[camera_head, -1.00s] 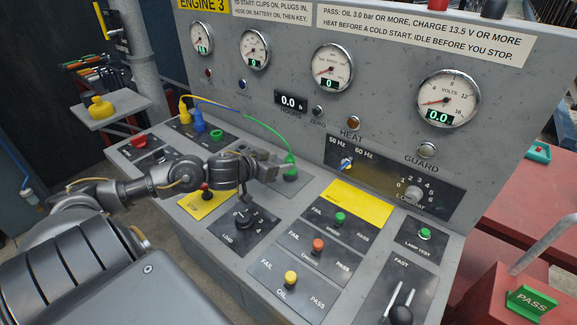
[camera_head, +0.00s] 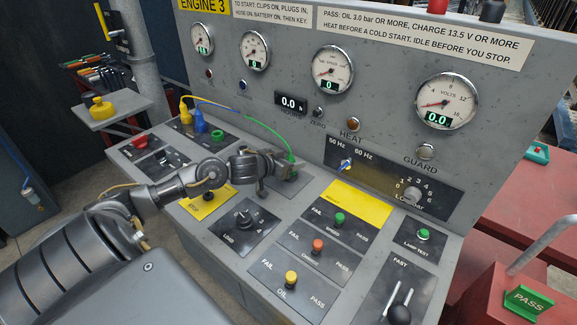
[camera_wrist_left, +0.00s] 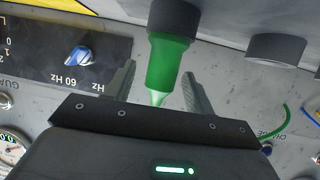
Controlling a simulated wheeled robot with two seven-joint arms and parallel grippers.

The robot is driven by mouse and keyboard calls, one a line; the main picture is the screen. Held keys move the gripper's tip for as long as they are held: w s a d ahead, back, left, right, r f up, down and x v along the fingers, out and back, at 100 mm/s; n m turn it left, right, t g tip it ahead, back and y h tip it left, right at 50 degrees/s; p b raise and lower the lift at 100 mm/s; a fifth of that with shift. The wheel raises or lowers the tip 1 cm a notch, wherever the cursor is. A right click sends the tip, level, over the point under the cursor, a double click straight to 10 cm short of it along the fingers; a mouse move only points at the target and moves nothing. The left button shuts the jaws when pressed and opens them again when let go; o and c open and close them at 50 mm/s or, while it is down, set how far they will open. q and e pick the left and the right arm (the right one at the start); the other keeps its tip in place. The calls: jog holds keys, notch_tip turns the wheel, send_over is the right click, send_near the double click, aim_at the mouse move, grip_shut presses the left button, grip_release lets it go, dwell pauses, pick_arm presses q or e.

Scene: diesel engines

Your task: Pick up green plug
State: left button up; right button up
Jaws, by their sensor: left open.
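The green plug (camera_wrist_left: 170,62) shows large in the left wrist view, its narrow tip pointing into the gap between my left gripper's fingers (camera_wrist_left: 160,88). The fingers are open, one on each side of it, and not visibly closed on it. In the head view my left gripper (camera_head: 284,166) is at the green plug (camera_head: 292,159) on the console, and the jaw partly hides the plug. A green cable (camera_head: 265,124) arches from the plug up to the left. My right gripper is not in view.
A yellow plug (camera_head: 186,112) and a blue plug (camera_head: 199,122) stand at the console's left, near an empty-looking green ring (camera_head: 217,135). The gauge panel rises behind.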

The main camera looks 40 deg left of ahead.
pick_arm(q)
jog(key=c, duration=1.1)
jog(key=shift+r, duration=0.45)
notch_tip(320, 180, up, 2)
jog(key=shift+r, duration=0.2)
jog(key=w+a+r+p+v, duration=0.1)
jog(key=r+v, duration=0.2)
jog(key=v, duration=1.3)
jog(key=shift+r+p, duration=0.25)
jog(key=shift+p, duration=0.15)
jog(key=shift+s, duration=0.1)
